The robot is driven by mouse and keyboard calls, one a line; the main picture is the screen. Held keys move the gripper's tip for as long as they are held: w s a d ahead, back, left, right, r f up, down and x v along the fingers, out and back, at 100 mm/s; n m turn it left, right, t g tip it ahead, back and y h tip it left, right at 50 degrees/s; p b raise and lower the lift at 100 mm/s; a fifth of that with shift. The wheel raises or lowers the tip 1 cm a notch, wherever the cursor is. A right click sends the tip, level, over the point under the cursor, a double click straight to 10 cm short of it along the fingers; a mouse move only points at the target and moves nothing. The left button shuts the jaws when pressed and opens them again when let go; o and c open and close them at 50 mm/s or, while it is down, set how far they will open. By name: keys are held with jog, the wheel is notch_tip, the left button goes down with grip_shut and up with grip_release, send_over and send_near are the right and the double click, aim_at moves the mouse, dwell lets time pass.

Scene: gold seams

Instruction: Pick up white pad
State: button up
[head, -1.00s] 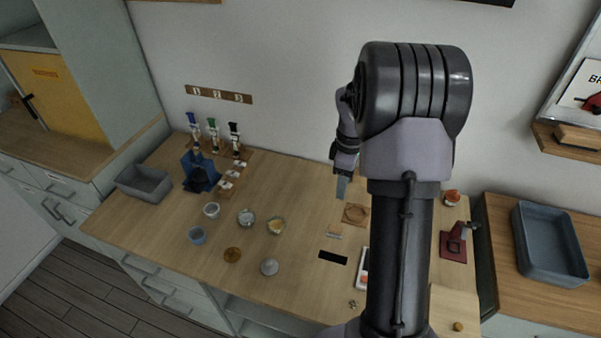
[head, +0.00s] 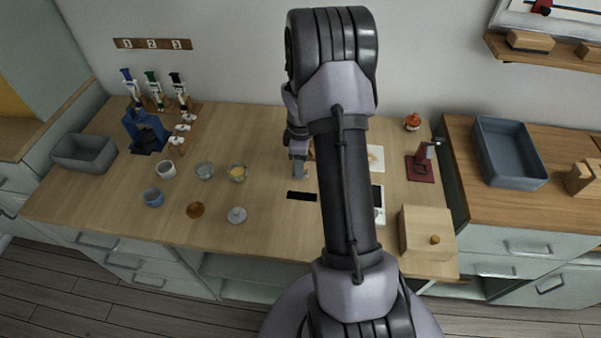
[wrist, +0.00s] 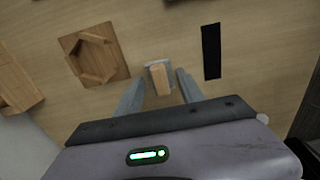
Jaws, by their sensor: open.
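A small pale grey-white pad (wrist: 149,67) with a tan wooden block on top lies on the wooden table in the wrist view. My gripper (wrist: 161,77) is open, with one finger on each side of the pad and nothing clamped. I cannot tell how far the fingertips are above the table. In the head view my gripper (head: 299,170) is low over the table, just behind the black strip, and it hides most of the pad.
A black strip (wrist: 211,51) lies to the right of the pad, and a wooden frame tray (wrist: 92,56) to the left in the wrist view. In the head view, a white device (head: 378,203), a wooden box (head: 424,232) and several small cups and dishes stand around.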

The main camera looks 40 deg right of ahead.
jog(key=shift+r, duration=0.15)
grip_shut()
jog(key=shift+r, duration=0.1)
jog(key=shift+r+p, duration=0.3)
jog(key=shift+r, duration=0.05)
jog(key=r, duration=0.1)
jog(key=r+p, duration=0.1)
jog(key=r, duration=0.1)
jog(key=shift+s+a+p, duration=0.2)
jog(key=shift+a+p, duration=0.05)
jog(key=shift+p, duration=0.15)
jog(key=s+a, duration=0.3)
jog(key=a, duration=0.1)
jog(key=s+a+p, duration=0.1)
jog(key=s+a, duration=0.2)
jog(key=a, duration=0.1)
jog(key=s+a+r+p, duration=0.1)
jog(key=s+a, duration=0.2)
jog(key=a, duration=0.1)
jog(key=shift+s, duration=0.35)
